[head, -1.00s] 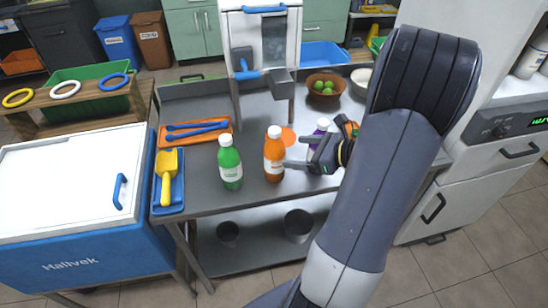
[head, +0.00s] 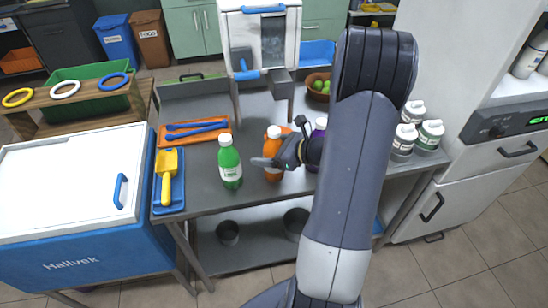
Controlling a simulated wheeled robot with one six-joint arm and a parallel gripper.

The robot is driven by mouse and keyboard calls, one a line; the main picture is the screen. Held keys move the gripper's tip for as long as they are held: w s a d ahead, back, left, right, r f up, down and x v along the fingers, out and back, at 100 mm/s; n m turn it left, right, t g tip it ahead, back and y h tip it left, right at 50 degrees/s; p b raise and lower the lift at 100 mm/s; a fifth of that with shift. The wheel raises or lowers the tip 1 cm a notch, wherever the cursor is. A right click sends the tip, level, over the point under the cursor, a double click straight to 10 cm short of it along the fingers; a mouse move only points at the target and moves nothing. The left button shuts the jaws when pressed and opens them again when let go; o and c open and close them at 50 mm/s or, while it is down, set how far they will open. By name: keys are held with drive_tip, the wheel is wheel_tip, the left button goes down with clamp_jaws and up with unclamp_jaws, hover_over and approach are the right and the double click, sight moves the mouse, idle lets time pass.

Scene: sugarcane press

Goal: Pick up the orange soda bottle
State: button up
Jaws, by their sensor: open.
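The orange soda bottle (head: 272,172) stands upright near the front edge of the steel table, with a white cap. My gripper (head: 272,160) is open at the bottle, coming from the right. One finger crosses in front of the bottle's middle and hides part of it. The other finger is hard to make out, so I cannot tell whether the bottle is between the fingers or touched.
A green bottle (head: 230,163) stands close on the left. A purple bottle (head: 318,128) is just right, partly behind my arm. Several white-capped jars (head: 404,141) stand farther right. The press (head: 262,40) rises behind; a bowl of limes (head: 318,86) is at back right.

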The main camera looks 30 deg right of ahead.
drive_tip(key=shift+c, duration=0.3)
drive_tip(key=c, duration=1.2)
drive_tip(key=shift+c, duration=0.5)
drive_tip(key=shift+r, duration=0.15)
